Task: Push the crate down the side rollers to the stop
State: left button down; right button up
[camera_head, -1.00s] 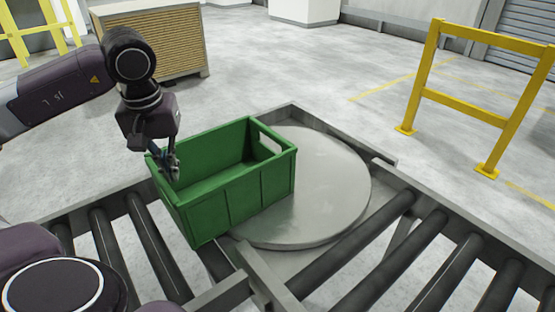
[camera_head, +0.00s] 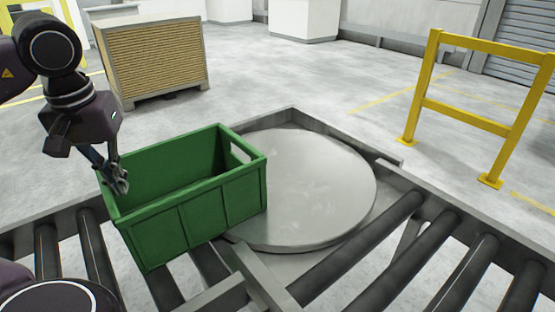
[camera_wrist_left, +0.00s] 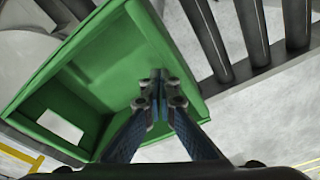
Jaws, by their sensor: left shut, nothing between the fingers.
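The green crate (camera_head: 192,214) is open-topped and empty as far as I see. It sits at the left of the round metal turntable (camera_head: 312,190), partly on the left rollers (camera_head: 97,255) and partly over the turntable's edge. My left gripper (camera_head: 121,186) is shut and empty, with its fingertips at the crate's left end, by the rim. In the left wrist view, the shut fingertips (camera_wrist_left: 158,85) overlap the crate's wall (camera_wrist_left: 120,30); I cannot tell whether they touch it. The stop is not visible. My right gripper is not in view.
Right rollers (camera_head: 400,255) run off from the turntable's other side. A metal frame edge (camera_head: 290,115) borders the turntable. A yellow barrier (camera_head: 470,115) stands at the right, and a slatted wooden box (camera_head: 155,55) stands behind on open floor.

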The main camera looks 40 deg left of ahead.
pick_arm(q)
jog(key=shift+s+a+f+b, duration=0.1)
jog(key=shift+s+a+b, duration=0.1)
jog(key=shift+s+b, duration=0.35)
jog(key=shift+s+a+f+b, duration=0.1)
jog(key=shift+s+a+b, duration=0.1)
jog(key=shift+s, duration=0.5)
jog(key=s+a+b, duration=0.2)
jog(key=s+b, duration=0.2)
jog(key=s, duration=0.3)
jog(key=shift+s+r, duration=0.15)
jog(key=shift+s, duration=0.15)
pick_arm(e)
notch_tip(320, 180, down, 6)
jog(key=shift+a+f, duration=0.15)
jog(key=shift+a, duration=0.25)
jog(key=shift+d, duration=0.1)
pick_arm(q)
jog(key=shift+w+d, duration=0.1)
jog(key=shift+w, duration=0.05)
